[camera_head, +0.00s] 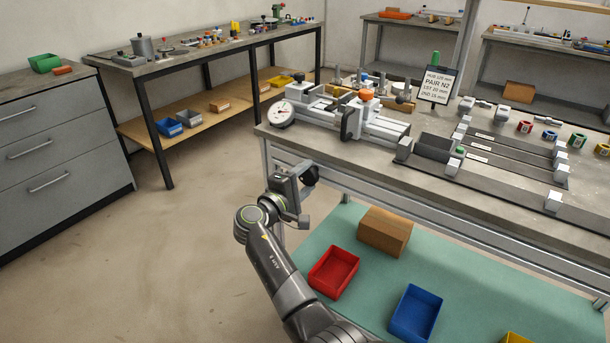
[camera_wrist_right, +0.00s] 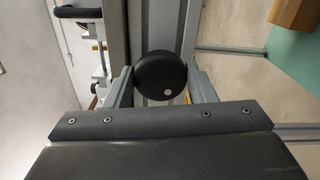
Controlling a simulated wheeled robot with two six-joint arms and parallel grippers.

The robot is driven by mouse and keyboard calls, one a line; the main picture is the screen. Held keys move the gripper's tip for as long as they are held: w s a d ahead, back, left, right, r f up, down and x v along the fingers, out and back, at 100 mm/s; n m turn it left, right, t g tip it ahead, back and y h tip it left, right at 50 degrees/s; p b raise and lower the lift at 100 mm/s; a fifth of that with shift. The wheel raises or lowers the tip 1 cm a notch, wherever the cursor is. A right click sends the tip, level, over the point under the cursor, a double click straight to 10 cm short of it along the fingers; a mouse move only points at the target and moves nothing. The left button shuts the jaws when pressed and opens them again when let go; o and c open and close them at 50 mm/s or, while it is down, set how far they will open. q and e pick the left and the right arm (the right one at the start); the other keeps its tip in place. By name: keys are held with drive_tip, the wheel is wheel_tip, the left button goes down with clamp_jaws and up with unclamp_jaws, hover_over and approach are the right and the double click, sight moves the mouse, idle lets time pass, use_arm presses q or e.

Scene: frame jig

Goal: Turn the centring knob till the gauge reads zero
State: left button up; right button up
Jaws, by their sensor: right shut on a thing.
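The centring knob (camera_wrist_right: 160,75) is a black round knob with a pale dot near its lower right rim in the wrist view. My right gripper (camera_wrist_right: 158,84) is shut on it, one finger on each side. In the head view the right gripper (camera_head: 307,180) is at the bench's front edge, below the gauge, and largely hides the knob. The gauge (camera_head: 281,114) is a white round dial at the left end of the grey jig (camera_head: 384,131). Its needle is too small to read. My left gripper is not in view.
A sign (camera_head: 437,85) stands behind the jig. Rails with white blocks (camera_head: 553,202) lie on the bench to the right. Below are a red bin (camera_head: 334,272), a blue bin (camera_head: 416,313) and a cardboard box (camera_head: 385,232). The floor to the left is clear.

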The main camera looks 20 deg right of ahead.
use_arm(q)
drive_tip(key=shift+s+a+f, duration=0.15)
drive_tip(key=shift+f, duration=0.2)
use_arm(e)
drive_tip(key=shift+r, duration=0.1)
drive_tip(key=o, duration=0.9)
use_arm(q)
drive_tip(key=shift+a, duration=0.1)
